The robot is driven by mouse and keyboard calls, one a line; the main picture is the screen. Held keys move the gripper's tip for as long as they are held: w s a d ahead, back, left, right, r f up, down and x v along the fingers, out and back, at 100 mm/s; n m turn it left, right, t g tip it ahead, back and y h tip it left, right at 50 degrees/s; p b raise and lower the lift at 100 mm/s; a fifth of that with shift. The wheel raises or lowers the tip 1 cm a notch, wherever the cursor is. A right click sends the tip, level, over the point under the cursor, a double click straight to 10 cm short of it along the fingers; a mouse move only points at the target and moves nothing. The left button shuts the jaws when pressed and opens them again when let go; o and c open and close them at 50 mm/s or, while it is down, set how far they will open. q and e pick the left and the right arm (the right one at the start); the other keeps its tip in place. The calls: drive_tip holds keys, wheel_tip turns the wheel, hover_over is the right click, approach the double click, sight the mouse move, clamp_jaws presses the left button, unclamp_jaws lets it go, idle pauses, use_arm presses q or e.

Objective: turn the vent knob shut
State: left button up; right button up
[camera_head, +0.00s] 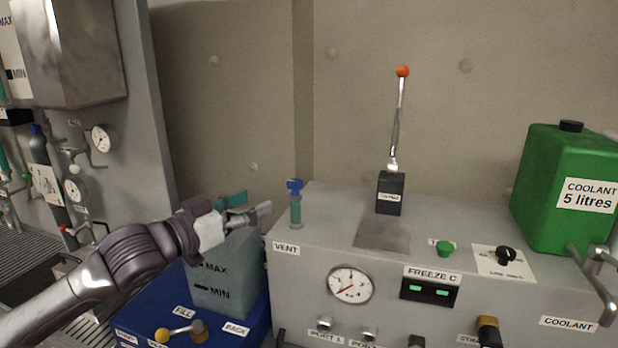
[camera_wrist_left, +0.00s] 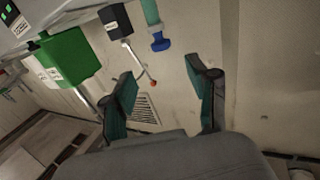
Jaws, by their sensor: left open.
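The vent knob (camera_head: 295,185) is blue and sits on top of a short upright teal and grey stem at the back left corner of the grey cabinet, by the label VENT (camera_head: 286,248). The blue knob also shows in the left wrist view (camera_wrist_left: 160,43), appearing upside down, ahead of the space between the fingers. My left gripper (camera_head: 252,207) is open and empty, to the left of the knob and a little lower in the picture, apart from it. Its two teal fingers stand wide apart in the left wrist view (camera_wrist_left: 163,78). My right gripper is in neither view.
A translucent tank (camera_head: 228,280) marked MAX and MIN stands below my left gripper. On the grey cabinet (camera_head: 330,215) are an orange-tipped lever (camera_head: 402,72), a green button (camera_head: 444,248) and a green coolant can (camera_head: 560,190). The wall is behind.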

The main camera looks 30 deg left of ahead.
sight(291, 183)
use_arm(q)
drive_tip(key=w+p, duration=0.1)
drive_tip(key=w, duration=0.2)
drive_tip(key=w+d+p, duration=0.1)
drive_tip(key=w, duration=0.3)
drive_tip(key=w+p, duration=0.1)
drive_tip(key=w, duration=0.3)
drive_tip(key=shift+w+d+r+p, duration=0.2)
drive_tip(key=shift+d+r+p, duration=0.05)
drive_tip(key=shift+r+p, duration=0.1)
drive_tip(key=shift+w+d+f, duration=0.15)
drive_tip(key=shift+w+f, duration=0.05)
drive_tip(key=shift+w, duration=0.35)
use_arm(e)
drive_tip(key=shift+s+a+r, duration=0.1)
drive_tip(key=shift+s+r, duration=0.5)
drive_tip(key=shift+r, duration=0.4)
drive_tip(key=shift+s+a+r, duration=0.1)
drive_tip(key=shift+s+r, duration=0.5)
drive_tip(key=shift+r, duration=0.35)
use_arm(q)
drive_tip(key=shift+c, duration=0.3)
drive_tip(key=c, duration=1.1)
drive_tip(key=shift+o, duration=0.2)
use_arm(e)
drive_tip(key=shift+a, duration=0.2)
